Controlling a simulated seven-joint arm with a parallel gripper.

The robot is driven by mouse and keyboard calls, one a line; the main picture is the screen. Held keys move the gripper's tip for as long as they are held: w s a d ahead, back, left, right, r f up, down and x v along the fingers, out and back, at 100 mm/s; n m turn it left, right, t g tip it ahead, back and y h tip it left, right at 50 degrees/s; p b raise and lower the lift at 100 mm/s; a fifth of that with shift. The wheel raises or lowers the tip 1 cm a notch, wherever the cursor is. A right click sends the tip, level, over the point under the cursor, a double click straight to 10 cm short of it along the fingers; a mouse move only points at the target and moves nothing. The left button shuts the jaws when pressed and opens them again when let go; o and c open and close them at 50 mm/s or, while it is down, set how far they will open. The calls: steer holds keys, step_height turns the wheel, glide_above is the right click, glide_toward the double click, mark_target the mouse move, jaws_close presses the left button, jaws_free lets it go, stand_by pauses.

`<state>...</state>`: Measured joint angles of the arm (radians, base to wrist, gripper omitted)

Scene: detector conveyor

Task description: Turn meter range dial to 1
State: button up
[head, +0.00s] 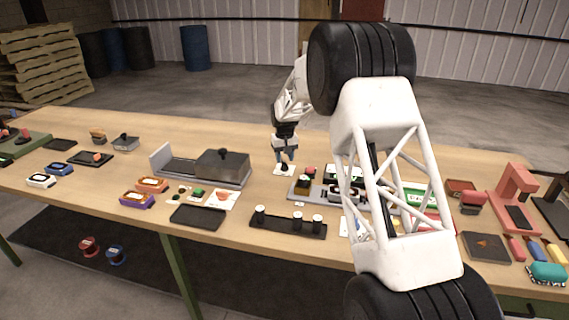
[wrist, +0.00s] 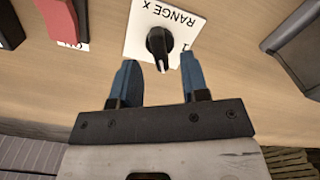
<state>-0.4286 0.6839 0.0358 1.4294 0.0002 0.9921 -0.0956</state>
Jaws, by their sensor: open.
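The meter range dial (wrist: 160,42) is a black knob on a white plate (wrist: 140,42) in the wrist view. The plate reads "RANGE X" and "1", upside down in this picture. The "1" is to the right of the knob. A pale mark on the knob faces the bottom of the picture. My gripper (wrist: 159,62) is open, with one blue finger on each side of the knob's near end; I cannot tell if either touches it. In the head view, my gripper (head: 284,160) is just above the white plate (head: 284,171), and the knob is hard to make out.
A red block (wrist: 8,25) and an "ON" label (wrist: 76,46) are at the left of the wrist view. A grey box (wrist: 297,45) is at the right. In the head view, a grey conveyor unit (head: 222,168) stands left of my gripper, and a meter bench (head: 330,193) is to the right.

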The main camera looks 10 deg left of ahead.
steer(key=shift+f, duration=1.4)
jaws_close()
